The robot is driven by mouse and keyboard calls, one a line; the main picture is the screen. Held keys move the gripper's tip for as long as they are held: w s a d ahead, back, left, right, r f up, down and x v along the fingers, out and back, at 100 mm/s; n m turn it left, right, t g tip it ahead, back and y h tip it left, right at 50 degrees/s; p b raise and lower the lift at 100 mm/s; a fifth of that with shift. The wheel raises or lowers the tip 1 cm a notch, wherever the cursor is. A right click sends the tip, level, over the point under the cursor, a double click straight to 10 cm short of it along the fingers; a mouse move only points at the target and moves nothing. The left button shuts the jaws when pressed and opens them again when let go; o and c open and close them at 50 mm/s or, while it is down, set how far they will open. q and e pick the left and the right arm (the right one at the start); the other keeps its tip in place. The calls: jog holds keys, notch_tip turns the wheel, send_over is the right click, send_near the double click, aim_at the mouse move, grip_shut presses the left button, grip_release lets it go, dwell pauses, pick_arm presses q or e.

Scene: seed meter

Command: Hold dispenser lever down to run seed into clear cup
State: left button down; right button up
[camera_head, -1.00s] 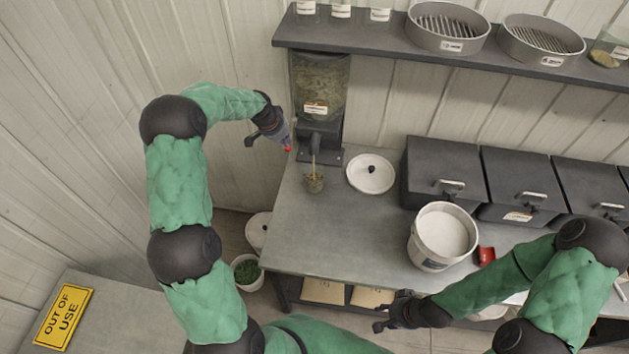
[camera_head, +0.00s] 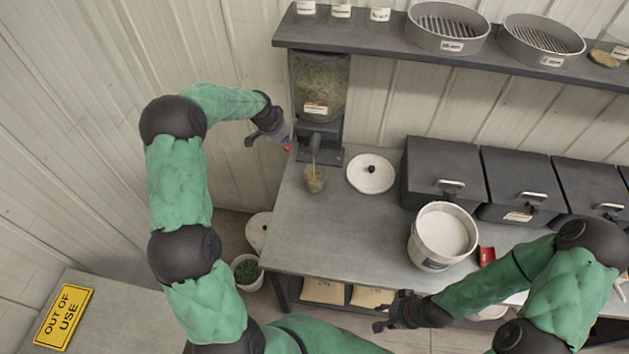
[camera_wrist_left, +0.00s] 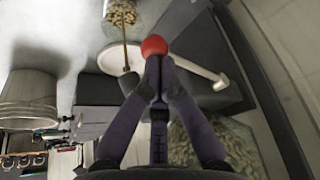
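The seed dispenser (camera_head: 318,100) stands at the bench's back left, with seed in its clear hopper. A thin seed stream (camera_head: 313,160) runs from its spout into the clear cup (camera_head: 314,181), which stands below it on the bench. Seed also shows in the cup in the left wrist view (camera_wrist_left: 121,14). My left gripper (camera_head: 284,145) is at the lever's red knob (camera_head: 288,148). In the left wrist view its fingers (camera_wrist_left: 157,72) are closed together, tips against the red knob (camera_wrist_left: 153,46). My right gripper (camera_head: 384,316) is open and empty in front of the bench.
A white lid (camera_head: 370,174) lies right of the dispenser. A white bucket (camera_head: 437,262) stands near the bench's front, beside a red item (camera_head: 486,255). Dark bins (camera_head: 440,195) line the back right. A shelf (camera_head: 390,44) with sieves runs above. The bench's middle is clear.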

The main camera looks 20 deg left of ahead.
pick_arm(q)
notch_tip(320, 180, up, 9)
jog(key=p, duration=0.3)
jog(key=shift+p, duration=0.3)
dwell(1.2)
